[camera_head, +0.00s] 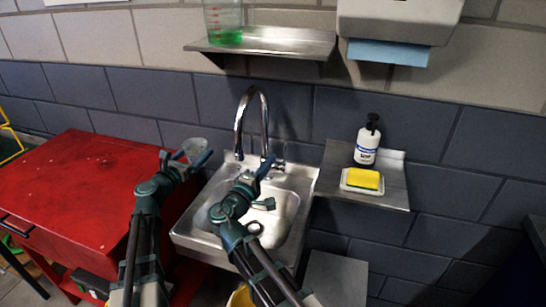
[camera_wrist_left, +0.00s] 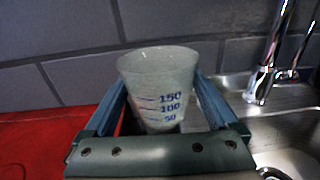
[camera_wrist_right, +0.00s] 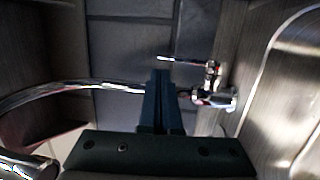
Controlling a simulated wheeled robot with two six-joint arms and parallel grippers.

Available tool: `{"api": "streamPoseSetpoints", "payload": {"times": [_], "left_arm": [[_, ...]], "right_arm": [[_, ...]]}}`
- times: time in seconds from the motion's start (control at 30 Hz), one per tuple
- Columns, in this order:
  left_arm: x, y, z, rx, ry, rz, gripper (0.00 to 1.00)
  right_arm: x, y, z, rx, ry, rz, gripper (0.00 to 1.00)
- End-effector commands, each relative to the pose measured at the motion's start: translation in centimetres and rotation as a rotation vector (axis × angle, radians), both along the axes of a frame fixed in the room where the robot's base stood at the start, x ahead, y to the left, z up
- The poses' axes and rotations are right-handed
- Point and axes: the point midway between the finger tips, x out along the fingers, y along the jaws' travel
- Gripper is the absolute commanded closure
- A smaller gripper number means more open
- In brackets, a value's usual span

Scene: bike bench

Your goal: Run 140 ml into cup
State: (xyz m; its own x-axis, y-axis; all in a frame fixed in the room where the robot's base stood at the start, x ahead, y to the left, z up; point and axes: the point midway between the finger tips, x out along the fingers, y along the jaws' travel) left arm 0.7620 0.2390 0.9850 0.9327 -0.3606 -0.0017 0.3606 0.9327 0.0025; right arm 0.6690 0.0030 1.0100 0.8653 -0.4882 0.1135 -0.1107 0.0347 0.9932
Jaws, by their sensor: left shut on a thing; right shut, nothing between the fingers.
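A translucent measuring cup (camera_wrist_left: 158,82) with blue marks 50, 100 and 150 stands upright between the fingers of my left gripper (camera_wrist_left: 155,105). In the head view the cup (camera_head: 195,147) is over the red cabinet's right edge, left of the sink and not under the spout. I see no clear water level in it. The chrome faucet (camera_head: 240,118) arches over the steel sink (camera_head: 290,205); no stream shows. My right gripper (camera_head: 266,164) is shut and empty beside the faucet's lever (camera_wrist_right: 185,60). I cannot tell whether its fingertips (camera_wrist_right: 162,75) touch the lever.
A red cabinet (camera_head: 85,185) stands left of the sink. A side shelf (camera_head: 395,195) holds a soap bottle (camera_head: 367,143) and a yellow sponge (camera_head: 363,179). A wall shelf (camera_head: 270,42) above the faucet holds a container of green liquid (camera_head: 224,25). A towel dispenser (camera_head: 395,20) hangs at upper right.

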Motion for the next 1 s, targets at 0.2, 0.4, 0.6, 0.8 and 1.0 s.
{"api": "streamPoseSetpoints", "payload": {"times": [0.2, 0.4, 0.6, 0.8, 1.0], "left_arm": [[0.0, 0.0, 0.1, 0.0, 0.0, 0.0, 0.6], [0.0, 0.0, 0.2, 0.0, 0.0, 0.0, 0.6], [0.0, 0.0, 0.2, 0.0, 0.0, 0.0, 0.6], [0.0, 0.0, 0.2, 0.0, 0.0, 0.0, 0.6], [0.0, 0.0, 0.2, 0.0, 0.0, 0.0, 0.6]], "right_arm": [[-3.5, 1.9, 0.1, 0.001, 0.001, 0.004, 1.0], [-5.5, 3.0, 0.1, 0.001, 0.0, 0.002, 1.0], [-6.2, 3.4, 0.2, 0.001, 0.0, 0.0, 1.0], [-6.3, 3.5, 0.1, 0.001, 0.0, -0.001, 1.0], [-6.3, 3.5, 0.1, 0.001, 0.0, 0.0, 1.0]]}}
